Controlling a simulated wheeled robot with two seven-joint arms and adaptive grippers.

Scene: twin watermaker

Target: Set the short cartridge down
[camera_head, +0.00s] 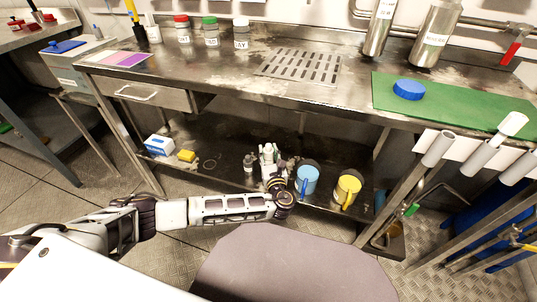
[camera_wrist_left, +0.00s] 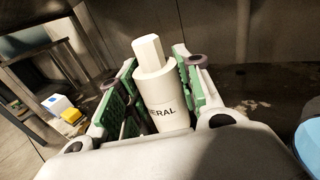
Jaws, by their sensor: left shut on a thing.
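My left gripper (camera_wrist_left: 150,95) is shut on a short white cartridge (camera_wrist_left: 158,88) with a narrower cap and black lettering ending in "ERAL". The cartridge stands between the green-padded fingers and looks roughly upright, a little tilted in the left wrist view. In the head view my left arm reaches down to the lower shelf (camera_head: 215,170), and the gripper (camera_head: 268,155) is over it near the blue mug. The gripper hides most of the cartridge there. I cannot tell whether the cartridge's base touches the shelf. My right gripper is not in view.
On the lower shelf, a blue mug (camera_head: 307,181) and a yellow mug (camera_head: 347,190) stand right of the gripper. A small grey bottle (camera_head: 248,162) stands just left of it. A white-blue box (camera_head: 159,145) and yellow block (camera_head: 186,156) sit farther left. Shelf between is mostly clear.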

